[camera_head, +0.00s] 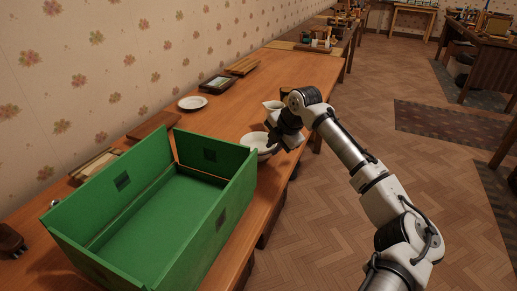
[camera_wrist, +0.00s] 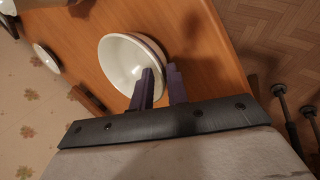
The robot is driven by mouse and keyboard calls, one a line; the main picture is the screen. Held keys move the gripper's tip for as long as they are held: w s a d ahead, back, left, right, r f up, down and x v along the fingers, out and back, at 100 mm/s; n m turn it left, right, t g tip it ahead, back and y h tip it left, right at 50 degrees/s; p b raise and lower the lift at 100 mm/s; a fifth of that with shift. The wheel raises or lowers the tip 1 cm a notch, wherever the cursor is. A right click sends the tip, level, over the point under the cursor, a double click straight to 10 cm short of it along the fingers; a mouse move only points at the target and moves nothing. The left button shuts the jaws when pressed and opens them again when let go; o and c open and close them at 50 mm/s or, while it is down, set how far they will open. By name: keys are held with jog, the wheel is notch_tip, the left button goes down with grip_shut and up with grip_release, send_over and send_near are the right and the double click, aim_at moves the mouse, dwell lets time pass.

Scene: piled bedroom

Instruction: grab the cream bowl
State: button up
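The cream bowl (camera_head: 254,139) stands upright on the wooden table just beyond the green box's right end, partly hidden by my gripper. In the wrist view the bowl (camera_wrist: 122,62) is seen from above, with its hollow inside empty. My gripper (camera_wrist: 160,74) has its two dark purple fingers apart. One finger overlaps the bowl's inside and the other lies outside its near right rim, so they appear to straddle the rim. I cannot tell whether they touch it. In the head view my gripper (camera_head: 284,134) points down over the bowl's right side, its fingertips hard to make out.
A large open green box (camera_head: 205,224) stands on the table (camera_head: 237,114) at the near left. A white plate (camera_head: 192,102), a picture frame (camera_head: 217,83) and wooden boards (camera_head: 243,66) lie along the wall. A small white vessel (camera_head: 271,105) stands behind my gripper.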

aim_at(268, 152)
jog(key=x, duration=0.3)
jog(key=p+x, duration=0.1)
jog(key=x, duration=0.1)
jog(key=shift+a+r, duration=0.1)
jog(key=shift+a, duration=0.15)
grip_shut()
